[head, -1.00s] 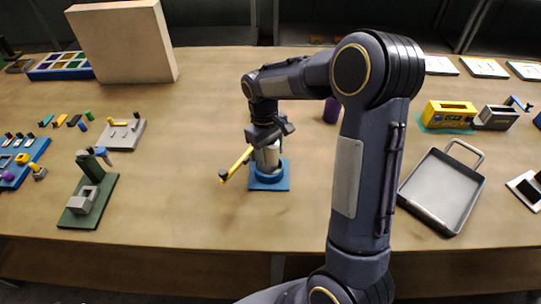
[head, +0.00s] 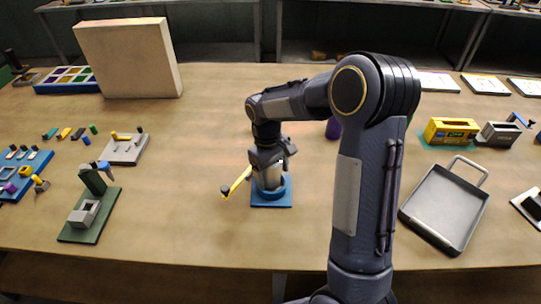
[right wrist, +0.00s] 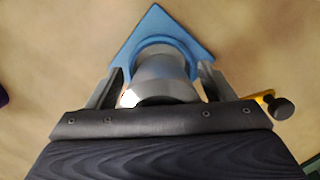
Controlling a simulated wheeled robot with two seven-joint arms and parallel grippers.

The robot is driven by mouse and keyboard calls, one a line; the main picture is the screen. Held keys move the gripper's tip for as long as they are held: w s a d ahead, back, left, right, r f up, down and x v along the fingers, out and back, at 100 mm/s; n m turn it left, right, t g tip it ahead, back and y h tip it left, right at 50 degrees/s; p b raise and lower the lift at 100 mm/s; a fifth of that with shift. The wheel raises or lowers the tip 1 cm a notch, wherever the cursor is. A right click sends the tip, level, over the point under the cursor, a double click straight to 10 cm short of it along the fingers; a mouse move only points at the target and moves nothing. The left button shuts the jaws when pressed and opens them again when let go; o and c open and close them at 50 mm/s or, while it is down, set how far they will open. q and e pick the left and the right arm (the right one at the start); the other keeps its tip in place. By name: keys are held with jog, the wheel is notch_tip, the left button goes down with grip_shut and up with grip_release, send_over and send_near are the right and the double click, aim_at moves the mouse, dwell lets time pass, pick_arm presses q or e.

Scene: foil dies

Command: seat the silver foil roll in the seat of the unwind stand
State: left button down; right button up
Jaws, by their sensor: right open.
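The silver foil roll (head: 267,178) stands about upright in the round blue seat of the unwind stand (head: 270,203) at mid table. In the right wrist view the roll (right wrist: 163,72) is within the blue ring of the stand (right wrist: 150,28); I cannot tell whether it sits fully down. My right gripper (head: 268,166) is over the stand from above. Its open fingers (right wrist: 162,84) are on either side of the roll, and its body hides the roll's top. My left gripper is not in view.
A yellow bar (head: 238,181) with a dark knob sticks out left of the stand. A green-based fixture (head: 100,220) stands at left, a grey tray (head: 440,215) at right, and a yellow box (head: 450,131) behind it. The table in front of the stand is clear.

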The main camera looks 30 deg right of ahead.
notch_tip(320, 180, up, 10)
jog(key=w, duration=0.1)
jog(key=shift+w+a, duration=0.2)
jog(key=shift+w, duration=0.2)
jog(key=shift+o, duration=0.5)
jog(key=shift+r, duration=0.25)
jog(key=shift+m+t, duration=0.3)
jog(key=shift+t, duration=0.6)
jog(key=s+f+b, duration=0.1)
jog(key=f, duration=0.2)
jog(key=s+f+b, duration=0.1)
jog(key=s+f, duration=0.1)
jog(key=f, duration=0.2)
jog(key=s+f+b, duration=0.1)
jog(key=f, duration=0.2)
jog(key=shift+s+d+f, duration=0.2)
jog(key=shift+d+f, duration=0.15)
jog(key=shift+f, duration=0.35)
jog(key=c, duration=1.3)
